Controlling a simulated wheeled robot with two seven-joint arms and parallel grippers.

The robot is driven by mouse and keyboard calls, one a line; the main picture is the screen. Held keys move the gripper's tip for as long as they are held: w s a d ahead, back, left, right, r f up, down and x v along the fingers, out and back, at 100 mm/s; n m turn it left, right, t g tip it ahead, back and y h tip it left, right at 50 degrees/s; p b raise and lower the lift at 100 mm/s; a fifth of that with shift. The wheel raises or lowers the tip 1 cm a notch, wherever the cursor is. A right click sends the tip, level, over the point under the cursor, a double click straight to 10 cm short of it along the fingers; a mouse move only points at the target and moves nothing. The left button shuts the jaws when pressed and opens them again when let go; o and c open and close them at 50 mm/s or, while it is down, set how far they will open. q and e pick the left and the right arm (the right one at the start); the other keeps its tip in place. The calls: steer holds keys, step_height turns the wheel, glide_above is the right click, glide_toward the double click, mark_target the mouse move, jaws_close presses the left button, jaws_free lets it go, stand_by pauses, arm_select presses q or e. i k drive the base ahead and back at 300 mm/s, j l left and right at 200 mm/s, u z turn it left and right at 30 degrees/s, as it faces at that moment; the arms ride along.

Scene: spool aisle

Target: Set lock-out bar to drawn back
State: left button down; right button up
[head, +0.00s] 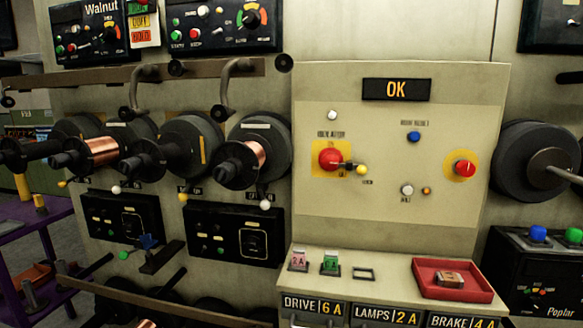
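A short bar with a yellow knob (361,170) sits just right of a red round button (330,159) on a yellow plate, on the beige panel (440,200) under a lit "OK" display (396,90). The bar's inner end reaches the button's right edge. The small labels around it are too blurred to read, so I cannot confirm that it is the lock-out bar, nor tell its position for sure. Neither of my grippers is in view.
The panel also has a blue button (414,137) and a second red button (465,169). Below it, a ledge holds a red tray (456,278) and a green fuse-like piece (331,260). Wire spools (258,150) stick out at left; a dark reel (537,160) stands at right.

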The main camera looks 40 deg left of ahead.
mark_target(362, 169)
steer(key=u, duration=0.85)
